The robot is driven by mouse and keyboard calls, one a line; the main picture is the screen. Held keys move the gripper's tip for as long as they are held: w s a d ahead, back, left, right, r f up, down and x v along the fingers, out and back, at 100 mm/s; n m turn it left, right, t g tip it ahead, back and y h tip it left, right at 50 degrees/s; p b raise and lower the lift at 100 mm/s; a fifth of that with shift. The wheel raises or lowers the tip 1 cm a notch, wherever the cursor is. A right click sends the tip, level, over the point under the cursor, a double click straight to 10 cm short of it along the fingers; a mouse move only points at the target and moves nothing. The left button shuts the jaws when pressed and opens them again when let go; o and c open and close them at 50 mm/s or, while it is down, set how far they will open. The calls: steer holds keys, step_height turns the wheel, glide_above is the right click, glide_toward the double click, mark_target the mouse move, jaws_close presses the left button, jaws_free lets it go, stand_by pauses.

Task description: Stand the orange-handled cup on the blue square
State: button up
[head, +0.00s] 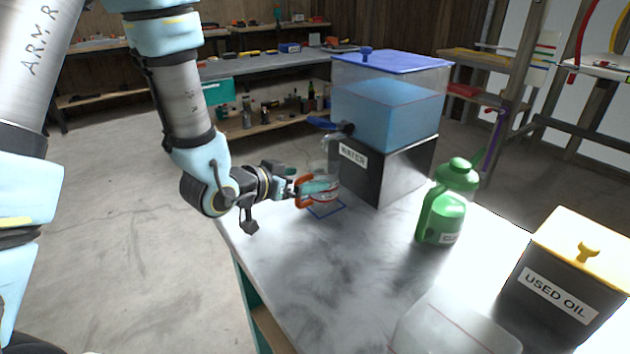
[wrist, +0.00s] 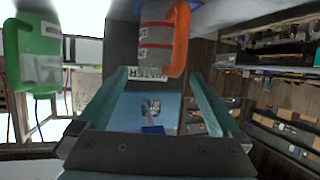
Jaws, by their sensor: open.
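The orange-handled cup (head: 326,196) is a clear cup with red bands. It appears upright at the blue square (head: 328,213), a blue outline on the table; its base is partly hidden, so I cannot tell whether it touches the table or lies fully inside the outline. My gripper (head: 318,185) is open at the cup in the head view. In the wrist view, which is upside down, the cup (wrist: 154,40) with its orange handle shows just beyond and between the two teal fingertips of my gripper (wrist: 158,76). Neither finger visibly presses on it.
The water tank (head: 390,105) on its black stand is close behind the cup, its blue tap (head: 325,124) above it. A green jug (head: 447,205), a used oil bin (head: 565,285) and a clear container (head: 450,330) stand rightward. The table's left middle is clear.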

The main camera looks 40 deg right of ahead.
steer(key=shift+p+v, duration=2.55)
steer(key=shift+p, duration=1.2)
steer(key=w+a+r+n+t+y, duration=0.25)
steer(key=w+a+n+y, duration=0.45)
steer(key=w+a, duration=0.9)
steer(key=s+a+r+n+g+y, duration=0.1)
steer(key=s+a+r+n+y, duration=0.1)
steer(key=a, duration=0.5)
steer(key=s+a+r+n+g+y, duration=0.1)
steer(key=s+a+n+y, duration=0.1)
steer(key=a, duration=0.5)
steer(key=s+a+r+n+g+y, duration=0.1)
steer(key=s+a+r+n+y, duration=0.1)
steer(key=s+a, duration=0.3)
steer(key=a+n, duration=0.1)
steer(key=a, duration=0.2)
steer(key=shift+s+r+g, duration=0.3)
steer(key=shift+r+g, duration=0.05)
